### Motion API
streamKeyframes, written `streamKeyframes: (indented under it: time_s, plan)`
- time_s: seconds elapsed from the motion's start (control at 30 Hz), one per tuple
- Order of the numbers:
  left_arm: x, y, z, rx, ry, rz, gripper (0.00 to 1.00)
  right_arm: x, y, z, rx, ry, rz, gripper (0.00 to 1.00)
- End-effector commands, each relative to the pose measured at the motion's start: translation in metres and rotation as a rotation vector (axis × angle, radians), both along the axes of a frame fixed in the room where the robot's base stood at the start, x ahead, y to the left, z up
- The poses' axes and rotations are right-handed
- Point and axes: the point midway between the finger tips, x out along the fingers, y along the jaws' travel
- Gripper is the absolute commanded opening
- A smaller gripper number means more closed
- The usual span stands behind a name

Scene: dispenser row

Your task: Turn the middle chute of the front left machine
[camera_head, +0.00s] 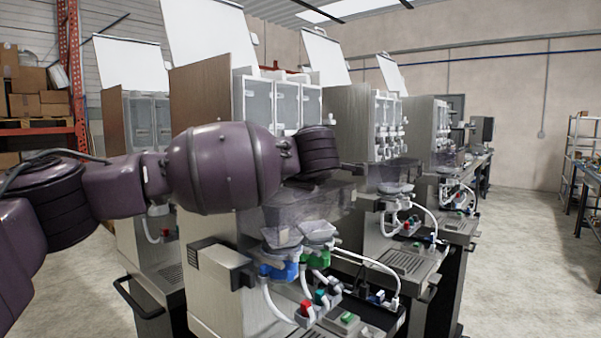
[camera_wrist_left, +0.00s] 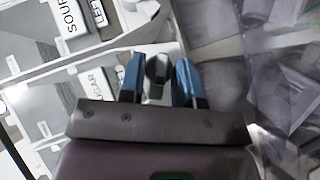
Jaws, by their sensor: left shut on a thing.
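The nearest machine (camera_head: 215,285) has a tall metal body and white canisters (camera_head: 285,100) above. My left arm crosses in front of it, and its dark wrist hides the chute area in the head view. I cannot make out the gripper fingers there. In the left wrist view my left gripper (camera_wrist_left: 158,84) has its two blue fingertips on either side of a small grey chute part (camera_wrist_left: 157,66), closed on it. My right gripper is not in view.
Below the arm are clear bins, a blue valve (camera_head: 283,270) and a green valve (camera_head: 318,259) with white hoses. More machines (camera_head: 370,130) stand in a row behind. The floor (camera_head: 525,260) at right is clear.

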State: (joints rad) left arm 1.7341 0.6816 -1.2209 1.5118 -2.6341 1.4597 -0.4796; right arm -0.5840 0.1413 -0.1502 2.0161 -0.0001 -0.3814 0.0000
Motion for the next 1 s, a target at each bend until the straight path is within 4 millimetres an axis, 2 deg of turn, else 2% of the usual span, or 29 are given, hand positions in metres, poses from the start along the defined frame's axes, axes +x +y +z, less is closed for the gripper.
streamKeyframes:
  time_s: [0.03, 0.07, 0.1, 0.4, 0.53, 1.0]
  plan:
    - [0.000, 0.000, 0.001, 0.000, -0.001, 0.001, 0.07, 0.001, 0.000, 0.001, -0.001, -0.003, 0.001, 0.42]
    - [0.000, 0.000, 0.001, 0.000, -0.001, 0.001, 0.32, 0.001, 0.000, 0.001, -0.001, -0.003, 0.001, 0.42]
    - [0.000, 0.000, 0.001, 0.000, -0.001, 0.001, 0.38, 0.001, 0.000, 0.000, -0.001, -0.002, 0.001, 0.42]
    - [-0.001, 0.000, 0.001, 0.001, 0.000, 0.000, 0.38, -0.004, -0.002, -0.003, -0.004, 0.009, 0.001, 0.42]
    - [-0.009, -0.002, 0.004, 0.000, 0.000, -0.002, 0.38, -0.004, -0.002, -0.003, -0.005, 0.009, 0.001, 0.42]
    - [-0.082, -0.018, 0.029, 0.000, -0.003, -0.002, 0.38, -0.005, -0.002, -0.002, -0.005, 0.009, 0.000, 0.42]
